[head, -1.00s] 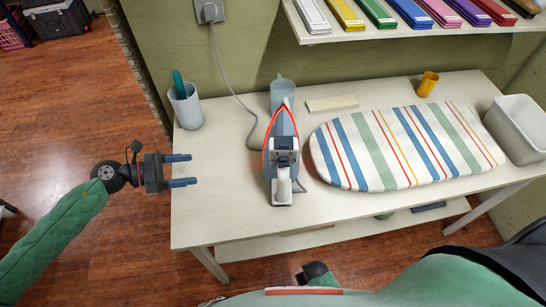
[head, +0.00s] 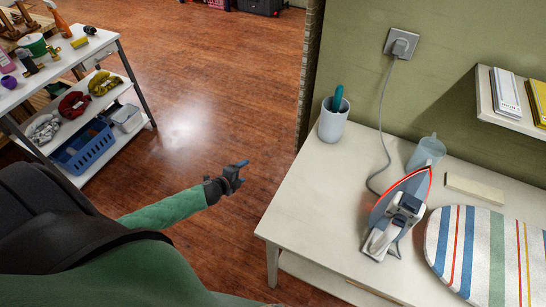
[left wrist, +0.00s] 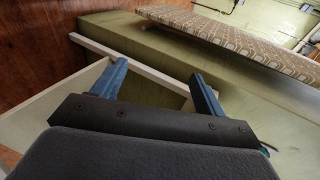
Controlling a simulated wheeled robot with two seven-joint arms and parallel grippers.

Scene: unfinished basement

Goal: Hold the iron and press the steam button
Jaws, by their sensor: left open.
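The iron (head: 400,212), grey and white with a red-orange edge, stands on the cream table (head: 312,206) near its left end in the head view. Its handle faces the front and its tip points to the back. The steam button is too small to make out. My left gripper (head: 238,168) is open and empty, over the floor to the left of the table, well apart from the iron. The left wrist view shows its two blue fingers (left wrist: 157,72) spread with nothing between them. My right gripper is not in view.
A grey cord runs from the iron to a wall socket (head: 401,44). A cup with a green-handled tool (head: 333,122), a translucent jug (head: 427,152), a cream block (head: 474,189) and a striped ironing board (head: 484,250) share the table. A cluttered shelf unit (head: 88,52) stands left. Floor between is clear.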

